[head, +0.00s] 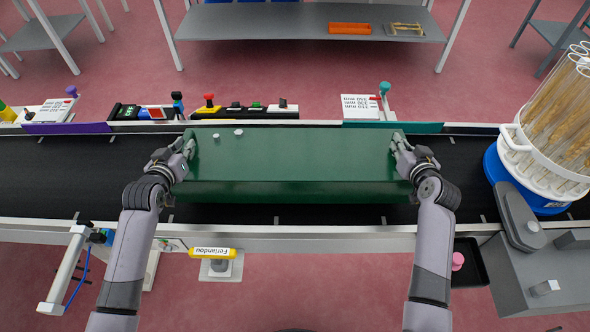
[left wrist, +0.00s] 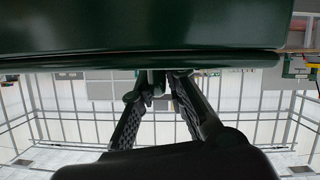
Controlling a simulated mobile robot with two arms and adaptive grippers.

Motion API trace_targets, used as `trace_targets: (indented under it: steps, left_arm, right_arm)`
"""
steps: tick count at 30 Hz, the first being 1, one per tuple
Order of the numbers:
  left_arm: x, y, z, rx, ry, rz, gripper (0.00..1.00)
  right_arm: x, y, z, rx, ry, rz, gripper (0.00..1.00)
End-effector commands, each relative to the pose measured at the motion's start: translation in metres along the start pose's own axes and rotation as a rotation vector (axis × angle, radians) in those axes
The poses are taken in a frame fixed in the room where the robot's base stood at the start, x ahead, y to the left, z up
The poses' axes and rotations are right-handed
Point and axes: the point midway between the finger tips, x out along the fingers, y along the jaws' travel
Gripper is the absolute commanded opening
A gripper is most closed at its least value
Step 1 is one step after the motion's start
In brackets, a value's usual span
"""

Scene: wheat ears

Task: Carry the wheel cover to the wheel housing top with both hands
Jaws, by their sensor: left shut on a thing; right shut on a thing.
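The wheel cover (head: 297,160) is a long dark green panel with a lower front lip, held level over the black conveyor belt in the head view. My left gripper (head: 187,150) is shut on its left end. My right gripper (head: 396,147) is shut on its right end. In the left wrist view, the cover's green edge (left wrist: 140,30) fills the top, and my left gripper's fingers (left wrist: 158,85) come together just under it; the exact grip point is hidden. I cannot make out the wheel housing for certain.
A blue and white carousel (head: 540,160) with tubes of wheat ears stands at the right end of the belt (head: 80,170). Control boxes and buttons (head: 245,108) line the far rail. A grey machine (head: 545,270) is at front right. Open belt lies left of the cover.

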Motion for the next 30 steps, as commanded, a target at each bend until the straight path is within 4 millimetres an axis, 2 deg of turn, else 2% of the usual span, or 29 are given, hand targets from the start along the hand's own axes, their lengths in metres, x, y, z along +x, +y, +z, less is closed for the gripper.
trace_targets:
  steps: [21, 30]
  left_arm:
    - [-0.001, 0.004, -0.004, -0.01, 0.01, 0.008, 0.0]
    - [-0.018, 0.006, -0.013, -0.009, 0.012, 0.008, 0.0]
  right_arm:
    - [0.0, -0.005, 0.0, 0.002, -0.002, -0.009, 0.0]
    - [-0.018, -0.007, -0.008, 0.002, -0.002, -0.01, 0.0]
